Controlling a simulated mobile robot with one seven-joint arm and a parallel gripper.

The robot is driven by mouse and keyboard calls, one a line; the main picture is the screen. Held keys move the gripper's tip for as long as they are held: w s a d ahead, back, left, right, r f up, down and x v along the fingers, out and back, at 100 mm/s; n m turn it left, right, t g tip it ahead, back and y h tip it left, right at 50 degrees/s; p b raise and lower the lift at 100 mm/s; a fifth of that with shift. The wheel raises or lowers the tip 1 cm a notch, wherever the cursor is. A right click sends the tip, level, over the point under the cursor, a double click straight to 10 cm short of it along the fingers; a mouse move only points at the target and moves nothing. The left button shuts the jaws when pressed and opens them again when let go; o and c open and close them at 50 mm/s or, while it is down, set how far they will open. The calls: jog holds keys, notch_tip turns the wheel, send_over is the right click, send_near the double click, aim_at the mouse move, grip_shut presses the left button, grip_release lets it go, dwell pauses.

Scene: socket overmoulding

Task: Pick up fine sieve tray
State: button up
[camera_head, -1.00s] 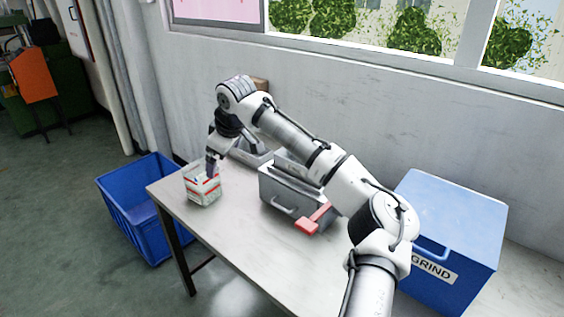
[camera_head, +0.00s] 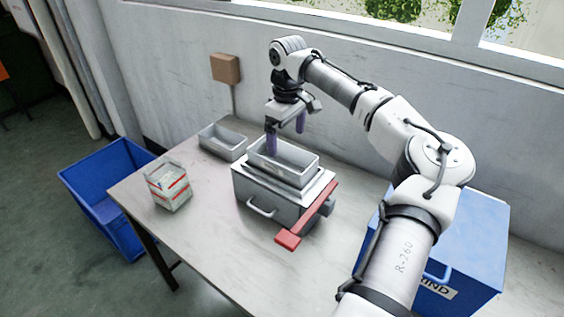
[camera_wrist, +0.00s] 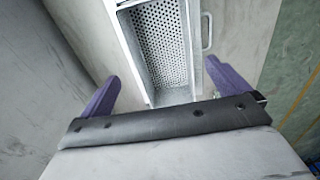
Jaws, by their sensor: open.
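A grey rectangular tray (camera_head: 305,172) sits on top of the grey metal box with a front handle. In the wrist view this tray (camera_wrist: 146,60) has a perforated floor, like a sieve. A second grey tray (camera_head: 212,146) lies on the table to the left of the box; its floor texture is too small to tell. My gripper (camera_head: 286,137) is over the tray on the box, with its purple fingers pointing down. In the wrist view my gripper (camera_wrist: 161,70) is open and empty, one finger on each side of the tray. Contact cannot be told.
The metal box (camera_head: 262,198) has a red lever (camera_head: 305,222) at its right. A blue bin (camera_head: 100,190) is on the floor, and a blue GRIND box (camera_head: 475,240) is at right. The table front is clear.

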aim_at(284, 157)
jog(key=shift+a+f+p, duration=0.2)
jog(key=shift+f+p, duration=0.25)
jog(key=shift+f, duration=1.45)
jog(key=shift+a+f+p, duration=0.15)
jog(key=shift+f+p, duration=0.25)
jog(key=shift+f, duration=1.5)
jog(key=c, duration=0.9)
jog(key=shift+c, duration=0.3)
jog(key=shift+r, duration=0.15)
